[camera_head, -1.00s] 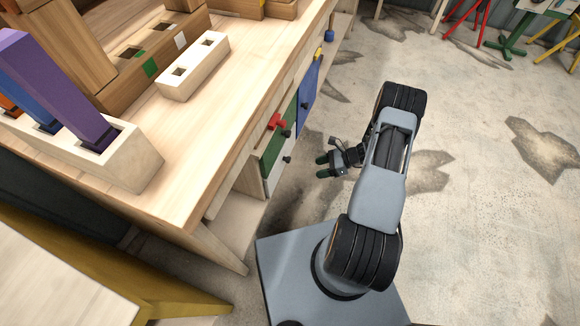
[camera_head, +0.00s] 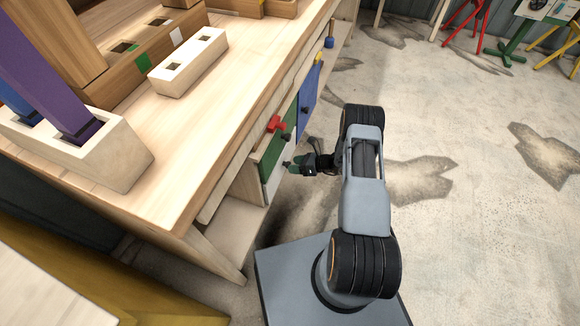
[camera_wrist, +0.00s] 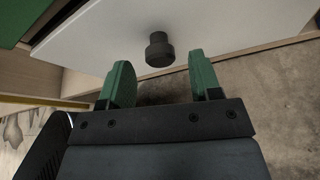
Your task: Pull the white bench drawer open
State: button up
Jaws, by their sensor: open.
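The white bench drawer (camera_head: 273,181) is the lower front on the bench's side, below a green drawer (camera_head: 271,155). In the wrist view its white face (camera_wrist: 215,28) fills the upper part, with a round black knob (camera_wrist: 159,49) on it. My gripper (camera_head: 289,167) is at the drawer front. In the wrist view my gripper (camera_wrist: 160,80) is open, its two green fingers apart. The knob appears just beyond the fingertips and between them sideways; I see no contact. The drawer looks shut. In the head view the white drawer's knob is hard to tell from the fingers.
The wooden benchtop (camera_head: 190,130) overhangs the drawers and holds white and wooden blocks.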

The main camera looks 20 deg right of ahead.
jog(key=shift+x, duration=1.35)
jog(key=shift+c, duration=0.3)
grip_shut()
